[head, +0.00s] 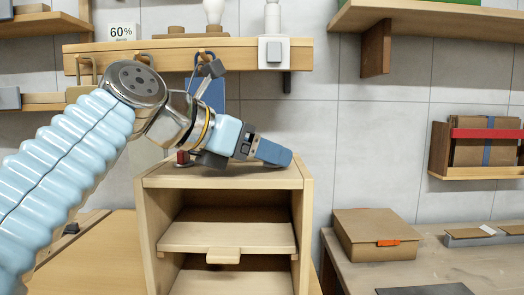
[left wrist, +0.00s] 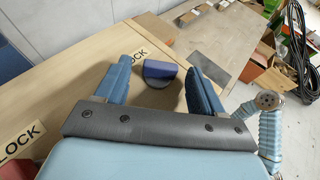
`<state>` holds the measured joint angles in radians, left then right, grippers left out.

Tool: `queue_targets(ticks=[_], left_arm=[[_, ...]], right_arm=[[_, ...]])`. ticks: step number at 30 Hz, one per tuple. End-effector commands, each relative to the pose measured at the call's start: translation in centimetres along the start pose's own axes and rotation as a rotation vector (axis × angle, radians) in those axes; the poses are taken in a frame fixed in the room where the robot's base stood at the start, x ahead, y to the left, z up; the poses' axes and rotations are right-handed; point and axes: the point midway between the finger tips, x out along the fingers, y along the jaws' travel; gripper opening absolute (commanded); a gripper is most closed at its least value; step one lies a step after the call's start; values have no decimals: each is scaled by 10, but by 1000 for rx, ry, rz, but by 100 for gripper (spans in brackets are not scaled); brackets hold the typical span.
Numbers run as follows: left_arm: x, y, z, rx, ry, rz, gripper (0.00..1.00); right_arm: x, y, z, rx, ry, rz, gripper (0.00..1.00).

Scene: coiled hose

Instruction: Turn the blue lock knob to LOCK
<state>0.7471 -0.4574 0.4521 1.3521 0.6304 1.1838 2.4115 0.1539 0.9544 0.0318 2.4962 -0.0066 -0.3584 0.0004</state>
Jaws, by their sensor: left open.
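The blue lock knob (left wrist: 160,72) shows in the left wrist view on the wooden cabinet top, between the two fingers of my left gripper (left wrist: 159,66). The gripper is open, with a gap visible on each side of the knob. Another label (left wrist: 20,138) at the left edge is cut off and shows LOCK. In the head view my left gripper (head: 284,157) is low over the cabinet top (head: 220,182), and the knob cannot be made out there. My right gripper is not in view.
A small red object (head: 183,157) stands on the cabinet top, left of the gripper. The cabinet has an inner shelf (head: 228,237). A cardboard box (head: 372,236) sits on the bench at right. The coiled hose (left wrist: 298,45) shows at upper right in the wrist view.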

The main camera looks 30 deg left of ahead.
Motion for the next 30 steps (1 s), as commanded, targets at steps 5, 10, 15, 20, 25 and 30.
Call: queue_targets(ticks=[5,10,15,20,25,30], left_arm=[[2,0,0,0,0,0,68],[2,0,0,0,0,0,59],[2,0,0,0,0,0,33],[2,0,0,0,0,0,12],[2,1,0,4,0,-13,12],[2,2,1,27,-1,-69,12]], right_arm=[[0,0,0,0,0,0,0],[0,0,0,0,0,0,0],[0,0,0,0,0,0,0],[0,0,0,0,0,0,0],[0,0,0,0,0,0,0],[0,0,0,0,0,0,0]])
